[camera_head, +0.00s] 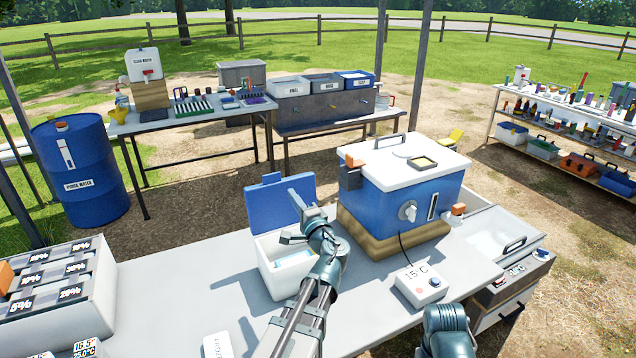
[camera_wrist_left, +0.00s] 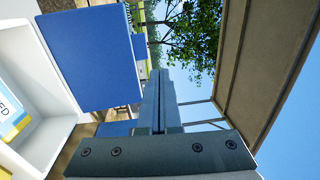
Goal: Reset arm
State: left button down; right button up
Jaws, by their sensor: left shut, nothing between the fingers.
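My left gripper (camera_head: 296,198) is raised above the grey table (camera_head: 180,290), beside an open white box with a blue lid (camera_head: 281,203). Its fingers are shut with nothing between them, as the left wrist view shows (camera_wrist_left: 160,95). In that view the box's white wall (camera_wrist_left: 35,70) and blue lid (camera_wrist_left: 90,58) are to the left of the fingers, and a labelled item (camera_wrist_left: 14,112) lies inside the box. My left forearm hides part of the box in the head view. A part of my right arm shows at the bottom right, but its gripper is out of view.
A blue cooler with a white lid (camera_head: 405,185) stands right of my left gripper, with a 15°C control box (camera_head: 420,286) in front. A white rack with percent labels (camera_head: 60,290) is at the left. The table's middle left is clear.

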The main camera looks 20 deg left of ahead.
pick_arm(q)
jog(key=shift+d, duration=0.1)
jog(key=s+d+f+n+g+h+p, duration=0.1)
jog(key=s+d+f+g+h, duration=0.3)
jog(key=d, duration=0.6)
jog(key=s+d+f+n+g+h+p, duration=0.1)
jog(key=s+d+f+g+h, duration=0.3)
jog(key=s+d+f, duration=0.5)
jog(key=s+d+f+n+g+h+p, duration=0.2)
jog(key=s+d+f+g+h, duration=0.2)
jog(key=s+d, duration=0.5)
jog(key=d+f+h, duration=0.1)
jog(key=d+f, duration=0.1)
jog(key=d, duration=0.1)
jog(key=shift+s+d+f+p, duration=0.15)
jog(key=shift+s+p, duration=0.15)
jog(key=c, duration=1.5)
grip_release()
jog(key=shift+c, duration=0.2)
